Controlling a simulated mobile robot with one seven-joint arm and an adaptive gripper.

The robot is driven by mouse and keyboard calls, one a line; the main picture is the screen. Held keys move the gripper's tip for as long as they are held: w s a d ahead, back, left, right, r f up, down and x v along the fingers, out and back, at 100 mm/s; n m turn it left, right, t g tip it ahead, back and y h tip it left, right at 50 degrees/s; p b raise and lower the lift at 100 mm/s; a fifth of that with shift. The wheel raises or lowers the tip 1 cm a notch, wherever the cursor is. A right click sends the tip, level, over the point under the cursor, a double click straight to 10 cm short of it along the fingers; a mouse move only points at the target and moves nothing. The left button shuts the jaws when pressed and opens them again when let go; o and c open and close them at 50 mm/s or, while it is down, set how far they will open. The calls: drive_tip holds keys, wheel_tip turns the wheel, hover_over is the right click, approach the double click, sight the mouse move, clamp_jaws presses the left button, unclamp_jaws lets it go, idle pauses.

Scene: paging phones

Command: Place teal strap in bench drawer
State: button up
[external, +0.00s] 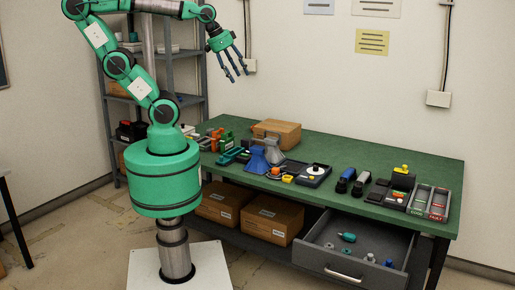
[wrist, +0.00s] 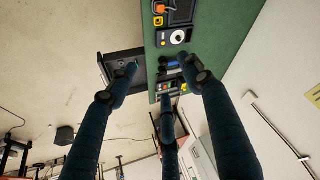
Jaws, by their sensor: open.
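My gripper (external: 234,72) has long dark fingers. It hangs open and empty, high above the back left of the bench, apart from everything. Its spread fingers also fill much of the wrist view (wrist: 160,72). A teal piece (external: 230,156) lies on the left part of the green bench top; it may be the teal strap, but it is too small to be sure. The bench drawer (external: 343,278) is pulled open at the front right. Inside lie a small teal item (external: 347,237) and several small pieces. In the wrist view, the drawer (wrist: 108,60) is partly hidden by a finger.
Cardboard boxes (external: 273,219) sit on the shelf below. The bench's back right is clear.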

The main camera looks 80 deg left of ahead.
drive_tip(key=shift+s+a+f+n, duration=0.15)
drive_tip(key=shift+s+a+n, duration=0.1)
drive_tip(key=shift+s, duration=0.35)
drive_tip(key=shift+s+a+f+n, duration=0.1)
drive_tip(key=shift+s+n, duration=0.15)
drive_tip(key=shift+s, duration=0.3)
drive_tip(key=shift+f, duration=0.1)
wheel_tip(320, 180, down, 4)
drive_tip(key=b, duration=0.4)
drive_tip(key=shift+f, duration=0.1)
